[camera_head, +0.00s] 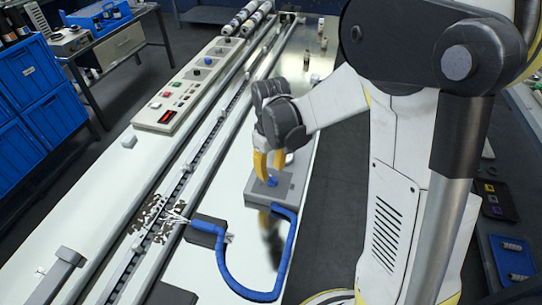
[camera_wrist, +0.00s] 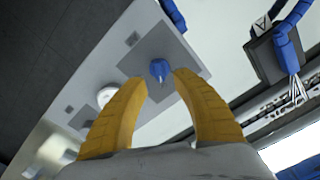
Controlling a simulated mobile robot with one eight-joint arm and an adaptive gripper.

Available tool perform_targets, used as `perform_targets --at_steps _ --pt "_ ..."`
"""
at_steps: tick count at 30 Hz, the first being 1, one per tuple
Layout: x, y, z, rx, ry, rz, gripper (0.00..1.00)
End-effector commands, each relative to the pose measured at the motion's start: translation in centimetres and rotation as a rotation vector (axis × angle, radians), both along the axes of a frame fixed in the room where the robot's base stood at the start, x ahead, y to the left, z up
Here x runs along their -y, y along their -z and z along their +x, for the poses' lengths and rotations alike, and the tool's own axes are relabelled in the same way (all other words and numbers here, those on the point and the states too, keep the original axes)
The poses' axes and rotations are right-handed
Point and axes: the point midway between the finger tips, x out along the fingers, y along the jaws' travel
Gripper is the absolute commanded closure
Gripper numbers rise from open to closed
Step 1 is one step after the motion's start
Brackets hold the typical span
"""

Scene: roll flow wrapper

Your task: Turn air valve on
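The air valve is a small blue knob (camera_head: 271,181) on a grey box (camera_head: 292,190) on the machine's pale surface, with a blue hose (camera_head: 283,262) beside it. In the wrist view the blue knob (camera_wrist: 160,69) sits on a grey plate (camera_wrist: 141,57), just beyond and between my fingertips. My gripper (camera_head: 269,172) points down over the box, its yellow fingers apart around the knob's position. In the wrist view my gripper (camera_wrist: 163,78) is open with nothing between the fingers. I cannot tell whether a finger touches the knob.
A control panel (camera_head: 190,90) with buttons lies to the left, beyond the conveyor rail (camera_head: 190,165). The hose loops to a dark block (camera_head: 205,232) near a bundle of white strands (camera_head: 175,216). Blue crates (camera_head: 55,112) stand at far left. The pale surface in front is mostly clear.

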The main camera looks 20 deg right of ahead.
Motion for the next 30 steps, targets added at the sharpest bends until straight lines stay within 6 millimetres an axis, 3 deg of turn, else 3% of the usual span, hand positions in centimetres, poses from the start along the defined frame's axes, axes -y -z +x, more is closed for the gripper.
perform_targets --at_steps 6,12,18,30 --pt "0.0 -5.1 0.0 0.000 0.000 0.000 0.67" --pt "0.0 -8.2 0.0 0.000 0.000 0.000 0.67" --pt "0.0 -9.1 -0.1 -0.001 0.001 0.000 0.67" --pt "0.0 -9.1 0.0 0.000 0.000 0.000 0.67"
